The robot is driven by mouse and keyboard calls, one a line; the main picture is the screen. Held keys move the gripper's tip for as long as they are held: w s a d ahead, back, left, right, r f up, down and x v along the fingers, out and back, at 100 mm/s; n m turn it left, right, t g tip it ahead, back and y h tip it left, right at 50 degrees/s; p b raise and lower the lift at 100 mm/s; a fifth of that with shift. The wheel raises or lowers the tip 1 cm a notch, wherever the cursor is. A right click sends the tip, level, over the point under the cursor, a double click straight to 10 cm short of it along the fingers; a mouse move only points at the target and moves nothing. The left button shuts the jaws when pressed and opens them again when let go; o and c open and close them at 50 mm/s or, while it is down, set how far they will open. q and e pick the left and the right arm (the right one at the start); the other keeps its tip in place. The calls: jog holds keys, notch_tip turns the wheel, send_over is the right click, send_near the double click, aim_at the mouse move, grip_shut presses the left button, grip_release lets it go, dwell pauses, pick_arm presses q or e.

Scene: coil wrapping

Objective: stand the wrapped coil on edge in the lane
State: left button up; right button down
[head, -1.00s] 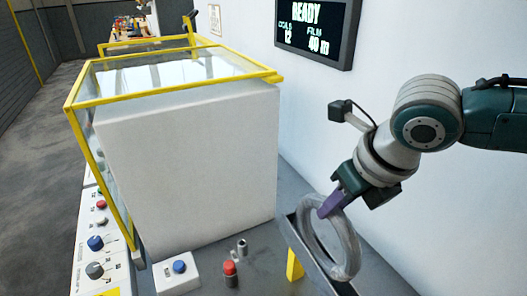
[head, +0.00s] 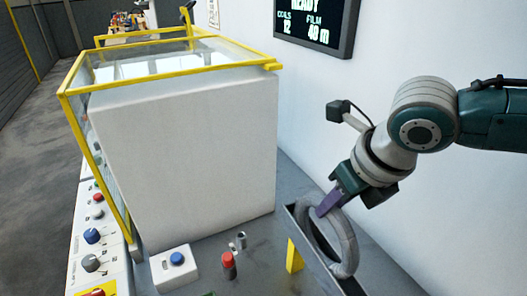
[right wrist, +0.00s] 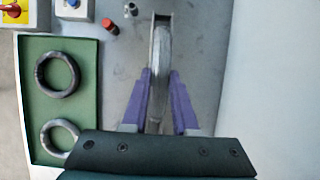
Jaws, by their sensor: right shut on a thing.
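The grey ring-shaped coil (head: 350,245) stands on edge, gripped at its upper rim by my right gripper (head: 329,204). In the right wrist view the coil (right wrist: 162,50) is edge-on between the two purple fingers of my right gripper (right wrist: 160,100), in line with the narrow lane (right wrist: 152,28). In the head view the coil's lower part is at the metal lane (head: 303,236), between its walls. Whether it touches the lane floor is hidden. My left gripper is not in view.
A green tray (right wrist: 90,110) with two coils lies left of the lane in the wrist view. A red-topped post (head: 228,262), a small metal cylinder (head: 241,240) and a blue-button box (head: 176,275) stand near the lane. A big white yellow-framed machine (head: 190,160) is at left, a wall at right.

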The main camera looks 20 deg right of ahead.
jog(key=shift+f+b, duration=0.35)
jog(key=shift+f, duration=0.1)
jog(key=c, duration=0.6)
grip_release()
jog(key=shift+f, duration=0.1)
jog(key=v, duration=1)
dwell(0.5)
